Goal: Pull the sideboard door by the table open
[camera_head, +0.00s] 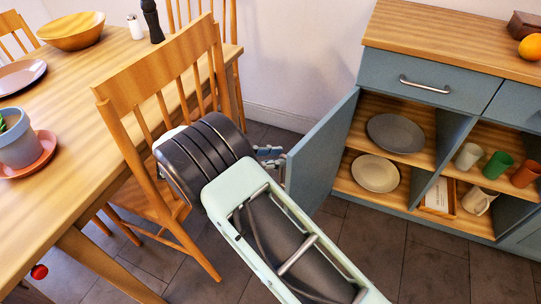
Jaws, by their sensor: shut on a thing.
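The sideboard (398,82) is blue-grey with a wooden top and stands at the right. Its door (322,150) on the side by the table is swung open toward the table, and the shelves behind it show. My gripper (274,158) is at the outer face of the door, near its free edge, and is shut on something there. The door's handle is not clearly seen; my gripper and the door hide it. My arm reaches up from the bottom of the view, between the table (60,130) and the sideboard.
A wooden chair (150,72) stands close behind my arm. Inside the sideboard are a dark plate (396,133), a light plate (376,173) and several cups. A bowl (72,30) and a potted plant (20,140) are on the table. Tiled floor (400,255) is clear before the sideboard.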

